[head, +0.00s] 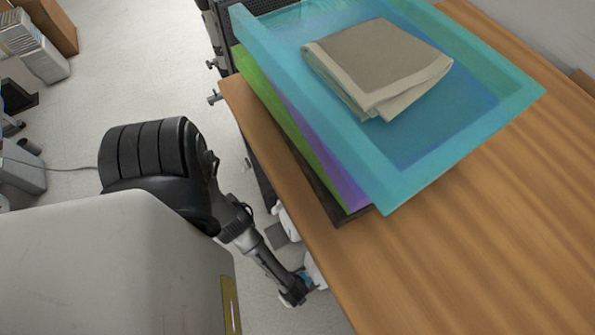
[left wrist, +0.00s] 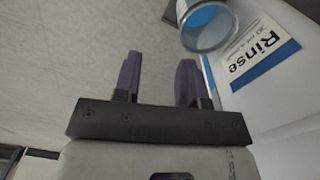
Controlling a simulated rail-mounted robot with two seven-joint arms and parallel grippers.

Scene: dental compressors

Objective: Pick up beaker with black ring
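A clear round beaker (left wrist: 207,28) with a blue inside shows at the top right of the left wrist view, cut off by the frame edge. I cannot make out a black ring on it. My left gripper (left wrist: 159,62) is open and empty, with its two dark fingers apart; the beaker is beyond and to the right of the fingertips, not between them. In the head view my left arm reaches down beside the table edge, and its gripper (head: 293,294) is small and partly hidden. My right gripper is not in view.
A card reading "Rinse" (left wrist: 262,52) lies beside the beaker on a white surface (left wrist: 285,105). In the head view a wooden table (head: 480,240) bears stacked trays, the top one teal (head: 420,185), holding a folded beige cloth (head: 380,60). The table's right part is clear.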

